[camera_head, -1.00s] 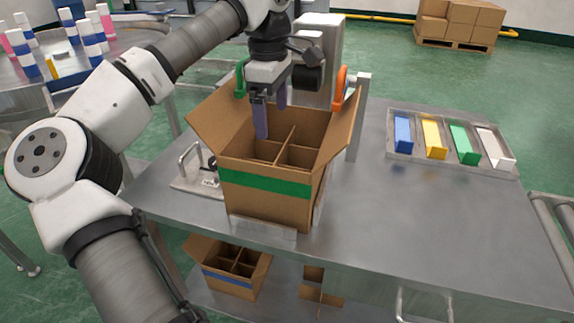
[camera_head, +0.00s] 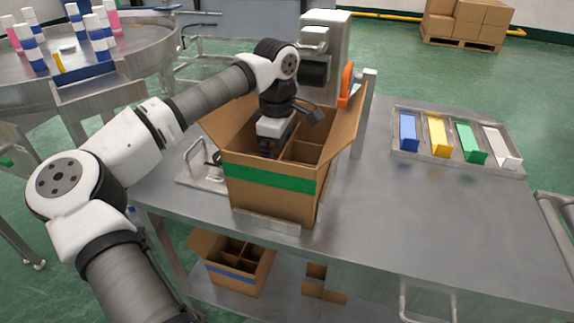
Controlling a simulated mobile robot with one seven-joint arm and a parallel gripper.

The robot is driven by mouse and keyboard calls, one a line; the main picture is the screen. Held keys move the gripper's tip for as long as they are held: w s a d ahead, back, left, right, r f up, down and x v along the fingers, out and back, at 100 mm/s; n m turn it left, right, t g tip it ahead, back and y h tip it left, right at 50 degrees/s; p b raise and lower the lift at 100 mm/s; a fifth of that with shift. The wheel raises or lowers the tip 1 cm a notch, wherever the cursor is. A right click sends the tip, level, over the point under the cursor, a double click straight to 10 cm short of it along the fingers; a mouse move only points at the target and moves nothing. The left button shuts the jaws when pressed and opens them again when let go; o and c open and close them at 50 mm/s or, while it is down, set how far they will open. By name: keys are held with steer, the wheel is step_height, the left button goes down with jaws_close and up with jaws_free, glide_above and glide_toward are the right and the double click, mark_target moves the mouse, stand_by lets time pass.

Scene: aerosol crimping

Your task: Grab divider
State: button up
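An open cardboard box (camera_head: 268,186) with a green stripe stands on the metal table. A brown cardboard divider (camera_head: 302,152) shows inside it, splitting it into compartments. My gripper (camera_head: 268,150) reaches down into the left part of this box, close to the divider. Its fingertips are hidden by the box's front wall and the gripper body, so I cannot tell whether they touch or hold the divider. Another loose cardboard divider (camera_head: 314,281) lies on the lower shelf, apart from my gripper.
A smaller box (camera_head: 236,277) with a blue stripe and its own divider sits on the lower shelf. A tray (camera_head: 455,165) with blue, yellow, green and white pieces is at right. A grey machine (camera_head: 338,45) stands behind the box.

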steer(key=shift+f, duration=0.85)
steer(key=c, duration=1.1)
steer(key=shift+r, duration=0.15)
